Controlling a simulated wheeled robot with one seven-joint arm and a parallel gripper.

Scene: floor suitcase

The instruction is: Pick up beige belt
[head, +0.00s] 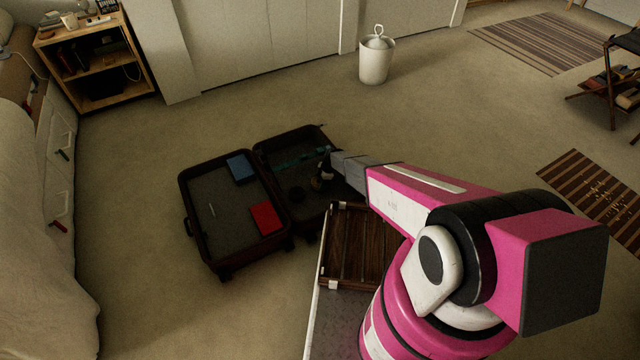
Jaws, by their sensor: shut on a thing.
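My gripper (324,170) is at the end of my pink and white arm, low inside the right half of the open suitcase (183,205). It is small and dark in the head view, and its jaws are shut. A small pale beige patch shows right at the fingertips, which looks like the beige belt (317,184). Most of the belt is hidden or too small to make out. I cannot tell whether it still touches the suitcase floor.
A teal strip (288,165) and a dark round item (296,194) lie in the right half. A white bin (376,62) stands behind; carpet around is clear.

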